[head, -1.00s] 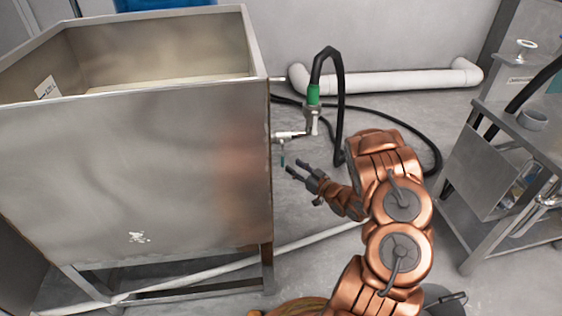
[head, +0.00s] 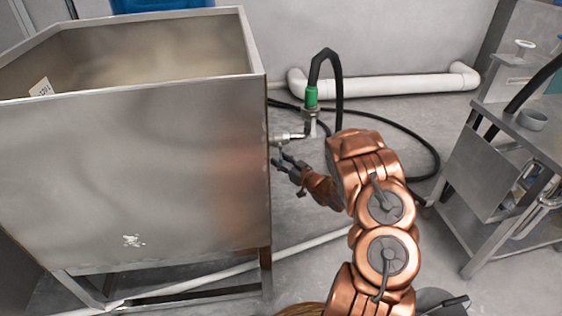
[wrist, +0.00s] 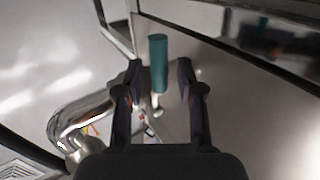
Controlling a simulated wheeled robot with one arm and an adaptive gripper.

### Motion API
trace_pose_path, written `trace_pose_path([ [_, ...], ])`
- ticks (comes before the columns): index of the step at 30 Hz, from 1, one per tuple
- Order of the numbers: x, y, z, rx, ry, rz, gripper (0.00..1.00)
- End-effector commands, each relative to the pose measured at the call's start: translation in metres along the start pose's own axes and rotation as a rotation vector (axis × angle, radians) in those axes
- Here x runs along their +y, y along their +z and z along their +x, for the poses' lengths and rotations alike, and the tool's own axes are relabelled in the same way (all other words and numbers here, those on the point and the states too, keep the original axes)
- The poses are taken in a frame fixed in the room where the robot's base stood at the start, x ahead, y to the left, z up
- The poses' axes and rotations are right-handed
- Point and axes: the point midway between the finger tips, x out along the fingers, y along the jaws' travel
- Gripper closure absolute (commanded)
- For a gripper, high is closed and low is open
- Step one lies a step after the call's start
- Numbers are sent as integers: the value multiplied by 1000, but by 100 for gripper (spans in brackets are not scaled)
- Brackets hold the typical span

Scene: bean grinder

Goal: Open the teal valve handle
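The teal valve handle (wrist: 158,62) stands between the two fingers of my gripper (wrist: 159,75) in the wrist view. A gap shows on each side of it, so the fingers are open around it and do not appear to touch it. In the head view my gripper (head: 280,158) is at the right side of the metal tank, just below the silver valve pipe (head: 288,137). The handle is mostly hidden by the fingers there.
The large metal tank (head: 130,175) stands close to the left of my gripper. A black hose with a green fitting (head: 311,97) rises behind the valve. A metal cart (head: 480,165) stands at the right. The floor between is mostly clear.

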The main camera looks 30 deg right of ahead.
Motion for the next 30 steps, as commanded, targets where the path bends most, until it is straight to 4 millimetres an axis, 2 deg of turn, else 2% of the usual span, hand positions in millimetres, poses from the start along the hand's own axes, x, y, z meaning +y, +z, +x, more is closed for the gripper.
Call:
trace_pose_path([
  [1,0,0,0,0,0,0,70],
  [10,0,0,0,0,0,0,100],
  [30,-2,0,2,-9,-6,-13,100],
])
